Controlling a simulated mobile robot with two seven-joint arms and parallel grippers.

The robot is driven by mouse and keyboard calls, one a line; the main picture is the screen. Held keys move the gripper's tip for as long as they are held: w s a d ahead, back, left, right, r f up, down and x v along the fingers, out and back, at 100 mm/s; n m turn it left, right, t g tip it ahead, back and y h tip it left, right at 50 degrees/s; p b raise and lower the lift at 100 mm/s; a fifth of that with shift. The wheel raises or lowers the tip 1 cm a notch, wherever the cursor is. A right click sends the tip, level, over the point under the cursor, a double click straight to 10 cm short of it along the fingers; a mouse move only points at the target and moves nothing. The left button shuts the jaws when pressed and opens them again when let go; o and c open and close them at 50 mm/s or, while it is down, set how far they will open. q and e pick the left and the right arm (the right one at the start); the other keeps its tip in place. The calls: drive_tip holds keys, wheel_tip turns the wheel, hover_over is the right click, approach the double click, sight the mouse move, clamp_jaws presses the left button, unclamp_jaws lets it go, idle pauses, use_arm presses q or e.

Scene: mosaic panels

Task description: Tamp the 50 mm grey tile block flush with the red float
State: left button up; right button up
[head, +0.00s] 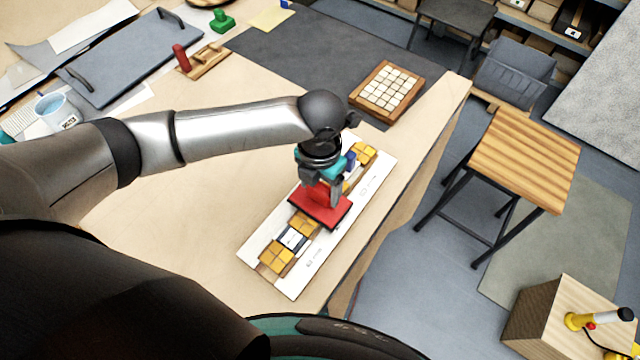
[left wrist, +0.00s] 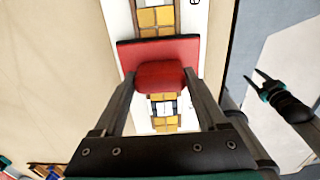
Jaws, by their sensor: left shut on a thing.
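My left gripper (head: 322,190) is shut on the red float (head: 318,206), gripping its raised handle block. In the left wrist view the float (left wrist: 160,75) sits between the two fingers. Its flat plate lies over the middle of a long white mosaic panel (head: 335,242), covering part of the tile row. I cannot tell whether the plate touches the tiles. Yellow tile blocks (head: 276,258) show on both sides of it. A pale block with dark edges (head: 291,238) shows among them. No plain grey block is clearly visible. My right gripper (left wrist: 270,88) appears small and open in the left wrist view.
The panel lies near the right edge of a wooden table (head: 190,250). A wooden tray of pale tiles (head: 386,92) stands behind it on a dark mat (head: 300,60). A red-handled tool (head: 181,58) and a mug (head: 56,112) are farther left. Table left of the panel is clear.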

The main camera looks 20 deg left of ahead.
idle(1.0)
use_arm(q)
drive_tip(key=shift+s+f+p, duration=0.25)
drive_tip(key=shift+f+p, duration=0.05)
drive_tip(key=shift+p, duration=0.2)
idle(1.2)
drive_tip(key=shift+w+r+p, duration=0.2)
drive_tip(key=shift+r+p, duration=0.75)
wheel_tip(320, 180, up, 6)
drive_tip(key=p, duration=0.6)
drive_tip(key=shift+f, duration=0.2)
drive_tip(key=shift+w+b, duration=0.1)
drive_tip(key=shift+b, duration=0.2)
